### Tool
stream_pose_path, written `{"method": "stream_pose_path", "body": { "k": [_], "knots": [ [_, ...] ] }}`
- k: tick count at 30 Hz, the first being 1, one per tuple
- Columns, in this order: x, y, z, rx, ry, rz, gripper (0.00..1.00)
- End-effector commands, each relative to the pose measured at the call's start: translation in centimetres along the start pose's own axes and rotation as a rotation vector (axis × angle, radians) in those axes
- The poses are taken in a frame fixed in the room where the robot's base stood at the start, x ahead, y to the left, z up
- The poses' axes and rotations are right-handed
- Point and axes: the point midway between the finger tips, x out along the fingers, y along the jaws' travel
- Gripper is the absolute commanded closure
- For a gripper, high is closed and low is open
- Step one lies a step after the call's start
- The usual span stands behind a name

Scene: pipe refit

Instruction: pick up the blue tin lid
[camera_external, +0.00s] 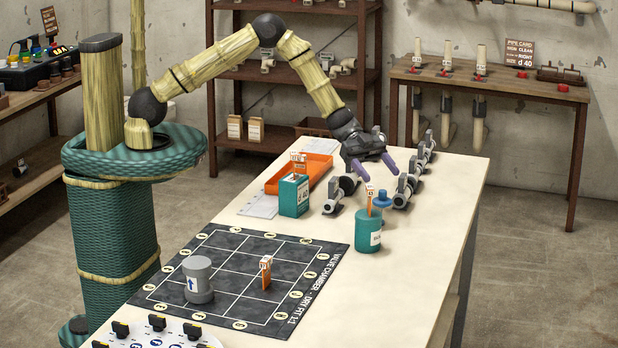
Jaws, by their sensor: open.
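A teal tin (369,240) with a pale label stands upright on the cream table. A blue lid-like piece (382,199) shows at its upper right; I cannot tell how it sits on the tin. An orange-and-white tagged stick (370,194) stands upright beside the blue piece at the tin's top. My gripper (374,166) points down above the tin and the blue piece. Its two purple fingers are apart, with nothing seen between them. It appears clear of the blue piece, though depth is hard to judge.
Grey valves (404,190) stand in a row close right of my gripper. A teal box (294,195) and an orange tray (304,172) lie to the left. A dark gridded mat (225,260) holds a grey cylinder (198,280). The table's right front is clear.

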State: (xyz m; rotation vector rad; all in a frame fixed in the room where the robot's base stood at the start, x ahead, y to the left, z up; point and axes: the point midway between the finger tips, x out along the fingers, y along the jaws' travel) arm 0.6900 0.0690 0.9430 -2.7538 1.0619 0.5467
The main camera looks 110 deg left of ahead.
Motion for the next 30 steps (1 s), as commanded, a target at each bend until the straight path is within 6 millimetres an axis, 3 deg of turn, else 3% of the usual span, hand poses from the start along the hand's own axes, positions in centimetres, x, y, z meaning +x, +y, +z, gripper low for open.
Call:
{"method": "stream_pose_path", "body": {
  "k": [8,18,30],
  "knots": [
    [0.2,0.0,0.7,-0.002,-0.002,0.001,0.28],
    [2.0,0.0,5.0,-0.002,-0.001,0.001,0.28],
    [2.3,0.0,5.5,-0.001,-0.001,0.001,0.28]
  ]
}}
